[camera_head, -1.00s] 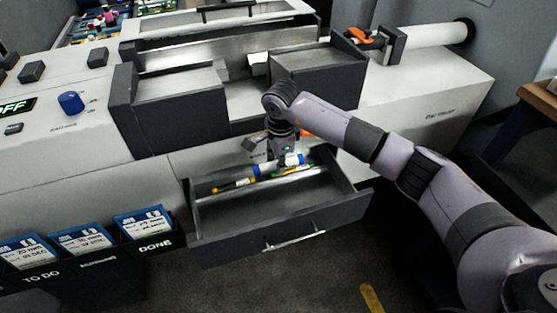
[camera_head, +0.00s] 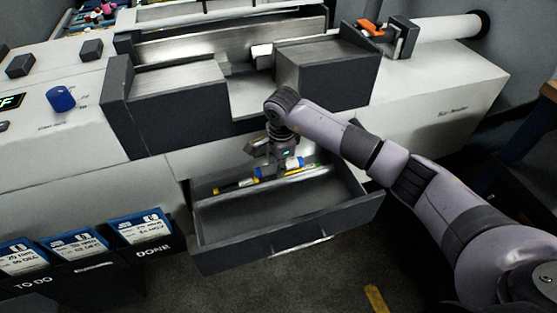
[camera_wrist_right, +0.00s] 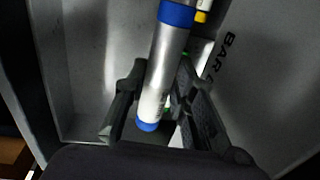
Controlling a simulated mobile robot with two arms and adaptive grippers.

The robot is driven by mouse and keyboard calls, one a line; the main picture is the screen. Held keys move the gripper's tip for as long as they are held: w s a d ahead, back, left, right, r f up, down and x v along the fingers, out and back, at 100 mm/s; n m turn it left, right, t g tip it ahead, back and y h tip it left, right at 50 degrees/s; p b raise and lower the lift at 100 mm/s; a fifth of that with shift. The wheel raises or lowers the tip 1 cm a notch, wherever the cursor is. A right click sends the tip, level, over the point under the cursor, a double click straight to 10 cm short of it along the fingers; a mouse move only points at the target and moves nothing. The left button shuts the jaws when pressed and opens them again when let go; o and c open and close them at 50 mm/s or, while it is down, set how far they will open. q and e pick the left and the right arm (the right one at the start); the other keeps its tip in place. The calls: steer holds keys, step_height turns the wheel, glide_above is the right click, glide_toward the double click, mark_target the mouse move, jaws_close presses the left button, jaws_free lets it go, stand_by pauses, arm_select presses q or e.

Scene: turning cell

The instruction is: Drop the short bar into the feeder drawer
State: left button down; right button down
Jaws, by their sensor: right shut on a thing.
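The feeder drawer (camera_head: 300,240) stands pulled out from the front of the machine. My right gripper (camera_head: 281,165) reaches down over its back part. It is shut on the short bar (camera_head: 272,171), a silver cylinder with blue bands at its ends. I cannot tell whether the bar touches the drawer floor. My left gripper is not in view.
A yellow-marked bar (camera_head: 230,187) lies along the back of the drawer, partly hidden behind the held bar. The front of the drawer is empty. The dark machine housing (camera_head: 165,115) rises behind the drawer. Card holders (camera_head: 140,232) stand at the left.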

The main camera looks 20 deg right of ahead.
steer(key=shift+r, duration=0.1)
steer(key=c, duration=1.8)
jaws_free()
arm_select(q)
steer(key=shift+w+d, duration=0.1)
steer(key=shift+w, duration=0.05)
arm_select(e)
steer(key=o, duration=0.5)
steer(key=shift+s, duration=0.1)
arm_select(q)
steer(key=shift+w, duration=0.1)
arm_select(e)
steer(key=r, duration=0.4)
steer(key=s+r, duration=0.1)
steer(key=r, duration=0.6)
steer(key=shift+s+r, duration=0.25)
steer(key=shift+r, duration=0.15)
